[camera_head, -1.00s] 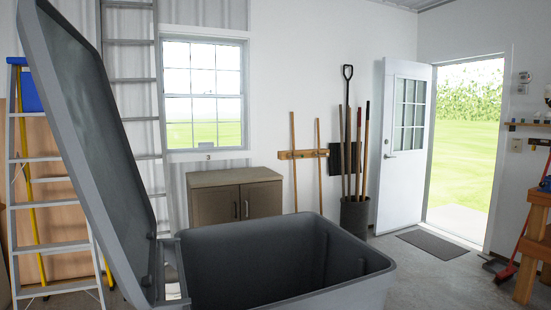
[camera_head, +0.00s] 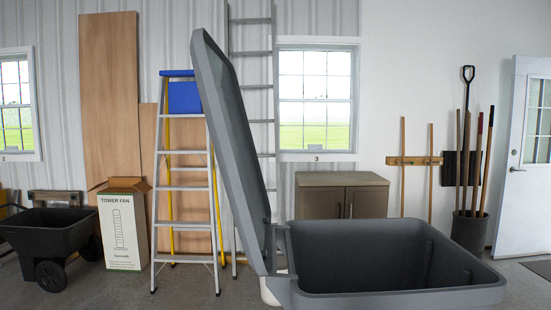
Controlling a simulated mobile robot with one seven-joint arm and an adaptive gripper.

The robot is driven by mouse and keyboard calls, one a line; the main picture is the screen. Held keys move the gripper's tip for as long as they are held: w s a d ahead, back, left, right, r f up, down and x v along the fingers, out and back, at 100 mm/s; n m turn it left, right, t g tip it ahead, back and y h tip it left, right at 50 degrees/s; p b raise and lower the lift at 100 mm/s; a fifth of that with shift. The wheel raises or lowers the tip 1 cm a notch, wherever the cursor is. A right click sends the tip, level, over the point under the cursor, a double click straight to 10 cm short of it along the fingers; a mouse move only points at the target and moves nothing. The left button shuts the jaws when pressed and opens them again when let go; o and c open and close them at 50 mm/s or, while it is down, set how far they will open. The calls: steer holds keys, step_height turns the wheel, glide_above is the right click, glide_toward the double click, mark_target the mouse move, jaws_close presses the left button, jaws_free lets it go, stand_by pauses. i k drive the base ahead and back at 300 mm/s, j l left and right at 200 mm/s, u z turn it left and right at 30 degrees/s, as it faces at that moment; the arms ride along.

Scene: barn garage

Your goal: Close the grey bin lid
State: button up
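The grey bin (camera_head: 400,296) stands close in front of me at the lower right. Its top is open and its dark inside shows. Its grey lid (camera_head: 226,140) is hinged at the bin's left side and stands up steeply, leaning a little to the left, with its inner face toward the right. The lower part of the bin is cut off by the frame's bottom edge. My gripper and arm are not in view.
A ladder with a blue top (camera_head: 184,97) and a tower fan box (camera_head: 123,225) stand left of the lid. A black cart (camera_head: 48,235) is at far left. A brown cabinet (camera_head: 342,197) and a pot of tools (camera_head: 469,229) stand behind the bin. Floor is clear at lower left.

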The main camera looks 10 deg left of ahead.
mark_target(223, 104)
steer(key=u, duration=0.95)
